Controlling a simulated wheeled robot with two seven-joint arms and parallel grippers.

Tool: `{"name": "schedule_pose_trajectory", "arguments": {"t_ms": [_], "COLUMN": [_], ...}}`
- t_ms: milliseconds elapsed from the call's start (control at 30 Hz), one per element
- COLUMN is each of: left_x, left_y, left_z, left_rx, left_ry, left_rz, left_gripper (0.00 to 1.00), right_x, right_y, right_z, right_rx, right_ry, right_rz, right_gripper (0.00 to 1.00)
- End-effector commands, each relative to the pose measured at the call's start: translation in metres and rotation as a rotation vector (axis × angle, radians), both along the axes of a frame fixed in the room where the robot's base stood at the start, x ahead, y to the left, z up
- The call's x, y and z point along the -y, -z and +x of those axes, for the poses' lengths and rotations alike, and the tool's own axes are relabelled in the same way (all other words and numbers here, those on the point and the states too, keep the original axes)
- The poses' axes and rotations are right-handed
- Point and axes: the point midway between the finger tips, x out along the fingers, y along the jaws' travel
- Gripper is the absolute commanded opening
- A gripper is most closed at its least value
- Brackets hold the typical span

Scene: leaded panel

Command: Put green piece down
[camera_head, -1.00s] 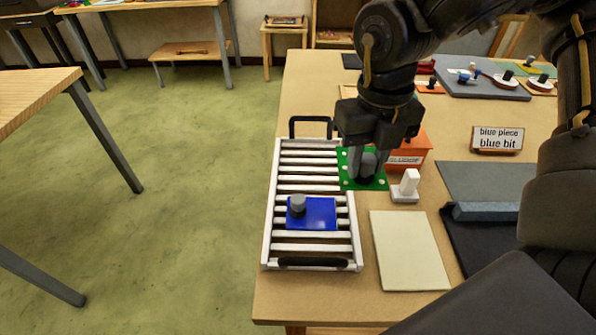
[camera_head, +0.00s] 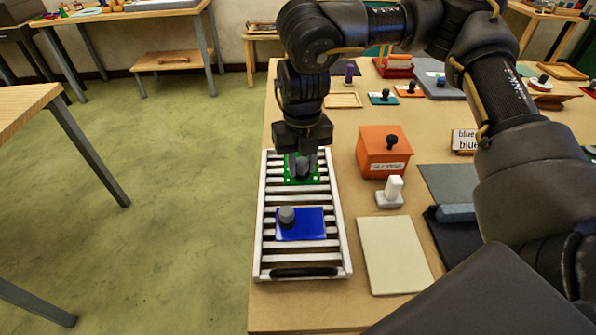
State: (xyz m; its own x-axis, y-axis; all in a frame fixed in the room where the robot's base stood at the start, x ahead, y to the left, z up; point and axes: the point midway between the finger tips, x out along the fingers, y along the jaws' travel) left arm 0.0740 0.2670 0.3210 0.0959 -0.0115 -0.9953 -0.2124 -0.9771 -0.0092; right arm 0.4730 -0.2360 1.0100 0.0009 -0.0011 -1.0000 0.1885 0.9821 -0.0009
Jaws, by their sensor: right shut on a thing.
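The green piece (camera_head: 315,179) is a flat green square with small light dots near its edges. It is at the far part of the white slatted rack (camera_head: 342,228). My right gripper (camera_head: 302,168) is above the green piece and shut on its knob, which the fingers mostly hide. I cannot tell whether the piece touches the slats. A blue square piece (camera_head: 308,226) with a grey knob lies on the nearer slats of the rack. My left gripper is not in view.
An orange box (camera_head: 378,148) with a dark knob and a white block with a handle (camera_head: 391,193) stand right of the rack. A cream sheet (camera_head: 394,255) lies in front of them. A dark mat with a grey bar (camera_head: 456,213) lies further right.

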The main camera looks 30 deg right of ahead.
Motion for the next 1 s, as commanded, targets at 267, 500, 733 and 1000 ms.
{"name": "schedule_pose_trajectory", "arguments": {"t_ms": [267,500,733,1000], "left_x": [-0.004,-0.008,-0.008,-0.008], "left_y": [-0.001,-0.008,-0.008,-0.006], "left_z": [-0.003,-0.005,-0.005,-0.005], "left_rx": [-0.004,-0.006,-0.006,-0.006], "left_ry": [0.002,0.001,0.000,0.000], "left_rz": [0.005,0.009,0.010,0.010], "left_gripper": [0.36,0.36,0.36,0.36], "right_x": [-0.002,-0.002,-0.002,-0.002], "right_y": [0.010,0.037,0.046,0.050], "right_z": [0.009,0.013,0.013,0.013], "right_rx": [0.001,-0.004,0.002,0.001], "right_ry": [0.000,0.000,0.000,0.000], "right_rz": [0.002,0.001,0.002,0.001], "right_gripper": [0.08,0.08,0.08,0.08]}}
